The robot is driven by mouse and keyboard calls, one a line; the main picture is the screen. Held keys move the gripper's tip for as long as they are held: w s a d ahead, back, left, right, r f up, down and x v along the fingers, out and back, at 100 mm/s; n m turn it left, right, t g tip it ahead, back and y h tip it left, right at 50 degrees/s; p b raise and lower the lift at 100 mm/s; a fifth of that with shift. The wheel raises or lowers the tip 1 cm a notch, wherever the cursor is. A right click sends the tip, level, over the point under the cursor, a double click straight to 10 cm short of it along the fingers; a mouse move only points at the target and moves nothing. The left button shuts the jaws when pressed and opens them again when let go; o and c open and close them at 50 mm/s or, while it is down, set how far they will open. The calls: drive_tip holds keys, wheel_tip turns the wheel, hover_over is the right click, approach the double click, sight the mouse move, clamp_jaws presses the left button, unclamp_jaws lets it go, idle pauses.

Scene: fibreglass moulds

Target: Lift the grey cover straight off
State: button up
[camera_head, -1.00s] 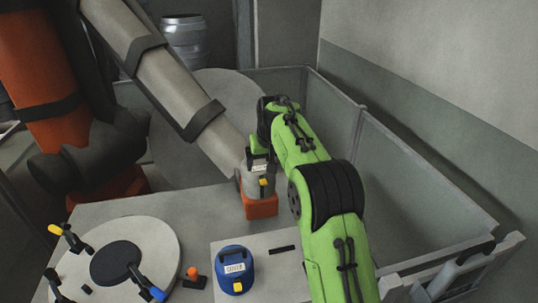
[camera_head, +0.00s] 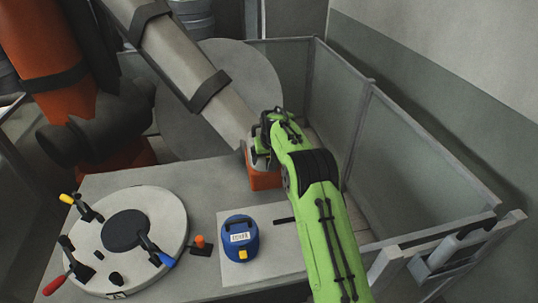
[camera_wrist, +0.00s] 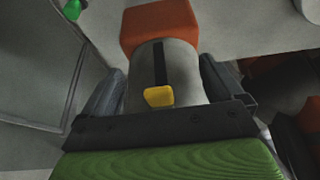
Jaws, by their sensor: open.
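The grey cover (camera_wrist: 183,72) is a rounded cylinder with a black strip and a yellow tab (camera_wrist: 159,96). In the wrist view it stands between the two fingers of my gripper (camera_wrist: 162,68), which are open on either side of it; contact cannot be made out. It sits at an orange block (camera_wrist: 160,27), which also shows in the head view (camera_head: 265,181) at the table's back right. In the head view my gripper (camera_head: 259,148) hides most of the cover.
A blue labelled cover (camera_head: 239,238) with a yellow tab stands on a pale sheet (camera_head: 275,262). A round mould (camera_head: 172,215) with several coloured-handled clamps is at left. An orange knob (camera_head: 200,241) stands between them. Grey panels (camera_head: 410,165) wall the right. A large orange-and-grey arm (camera_head: 185,65) reaches over the back.

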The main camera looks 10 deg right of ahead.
clamp_jaws()
drive_tip(key=shift+w+r+p, duration=0.1)
drive_tip(key=shift+r+p, duration=3)
drive_tip(key=shift+r, duration=2.95)
